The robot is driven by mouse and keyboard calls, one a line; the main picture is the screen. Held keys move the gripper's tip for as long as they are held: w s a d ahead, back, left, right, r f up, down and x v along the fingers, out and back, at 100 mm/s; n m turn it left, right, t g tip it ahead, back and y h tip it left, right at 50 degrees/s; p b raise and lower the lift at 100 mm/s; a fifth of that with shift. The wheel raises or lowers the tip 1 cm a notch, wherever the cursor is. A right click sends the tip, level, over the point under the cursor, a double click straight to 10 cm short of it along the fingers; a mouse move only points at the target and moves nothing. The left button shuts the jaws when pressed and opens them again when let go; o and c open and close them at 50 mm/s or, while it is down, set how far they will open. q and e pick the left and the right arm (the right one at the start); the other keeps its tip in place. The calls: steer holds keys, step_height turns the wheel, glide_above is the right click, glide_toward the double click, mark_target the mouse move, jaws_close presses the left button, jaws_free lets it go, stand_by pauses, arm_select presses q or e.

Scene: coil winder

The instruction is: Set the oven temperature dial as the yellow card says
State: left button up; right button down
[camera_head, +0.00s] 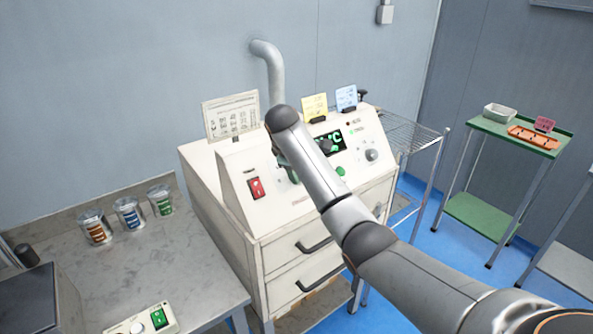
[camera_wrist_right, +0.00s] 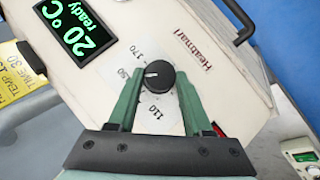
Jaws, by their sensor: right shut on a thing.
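The black oven dial (camera_wrist_right: 161,76) sits on a white scale with 110 and 170 readable and another number, ending in 50, partly covered. Its white mark points left in the right wrist view, towards that partly covered number. My right gripper (camera_wrist_right: 158,90) has its green fingers on both sides of the dial, shut on it. In the head view my arm hides the dial, and a bit of the right gripper (camera_head: 287,170) shows.
The oven display (camera_wrist_right: 75,30) reads 20 °C ready. A red switch (camera_head: 256,188), green button (camera_head: 340,171) and another knob (camera_head: 372,155) are on the panel. A blue card (camera_head: 346,97) stands beside the yellow one. Labelled cups (camera_head: 128,213) stand on the left bench.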

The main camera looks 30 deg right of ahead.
steer(key=shift+d+m+g+y, duration=0.1)
steer(key=shift+m+g+y, duration=0.2)
steer(key=shift+m+y, duration=0.35)
steer(key=shift+c, duration=1.6)
jaws_free()
steer(key=shift+r, duration=0.15)
steer(key=v, duration=1.2)
steer(key=shift+r, duration=0.1)
